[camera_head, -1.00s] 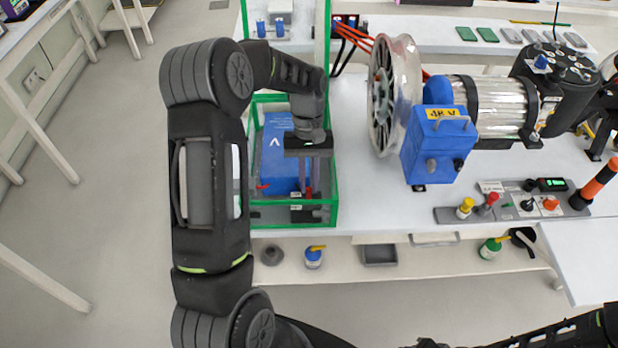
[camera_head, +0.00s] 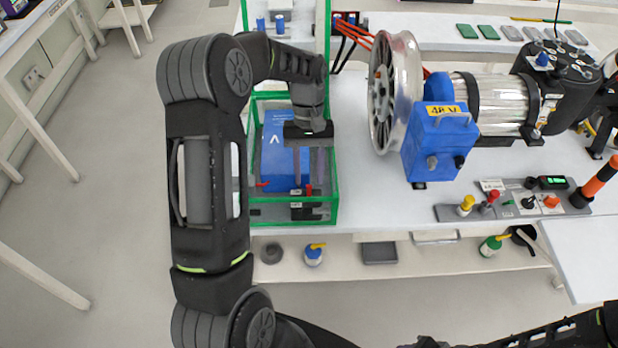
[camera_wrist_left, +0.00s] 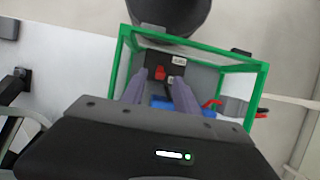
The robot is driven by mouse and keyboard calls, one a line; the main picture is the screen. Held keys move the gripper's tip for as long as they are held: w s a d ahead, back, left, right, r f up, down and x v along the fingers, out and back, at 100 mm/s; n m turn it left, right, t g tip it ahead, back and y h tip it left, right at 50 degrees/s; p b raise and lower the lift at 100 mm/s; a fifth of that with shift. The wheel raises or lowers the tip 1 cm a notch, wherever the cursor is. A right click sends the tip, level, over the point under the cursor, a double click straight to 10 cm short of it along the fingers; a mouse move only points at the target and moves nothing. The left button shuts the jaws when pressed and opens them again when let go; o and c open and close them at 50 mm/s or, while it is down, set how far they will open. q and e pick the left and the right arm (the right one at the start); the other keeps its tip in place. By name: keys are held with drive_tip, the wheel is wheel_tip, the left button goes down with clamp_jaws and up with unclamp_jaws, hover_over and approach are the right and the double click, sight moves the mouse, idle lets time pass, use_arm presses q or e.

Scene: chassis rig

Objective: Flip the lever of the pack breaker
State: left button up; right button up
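The pack breaker (camera_head: 310,213) is a dark block with a pale label, low at the near end inside the green-framed clear case. Its red lever (camera_head: 309,190) also shows in the left wrist view (camera_wrist_left: 160,72), beside a pale label. My left gripper (camera_head: 307,180) points down into the case above the breaker. In the left wrist view its two fingers (camera_wrist_left: 158,84) stand apart with nothing between them, pointing toward the breaker. Whether a fingertip touches the lever cannot be told. My right gripper is out of view; only part of that arm shows at lower right.
The green frame (camera_head: 336,190) closely surrounds my left fingers. A blue battery pack (camera_head: 277,150) with a red lead end lies inside. A blue motor box (camera_head: 438,145) and a wheel (camera_head: 393,95) stand to the right. A control panel (camera_head: 510,203) lies near the bench's front edge.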

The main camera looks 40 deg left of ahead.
use_arm(q)
drive_tip(key=p+v, duration=0.2)
drive_tip(key=v, duration=0.4)
drive_tip(key=shift+f, duration=0.1)
idle(0.4)
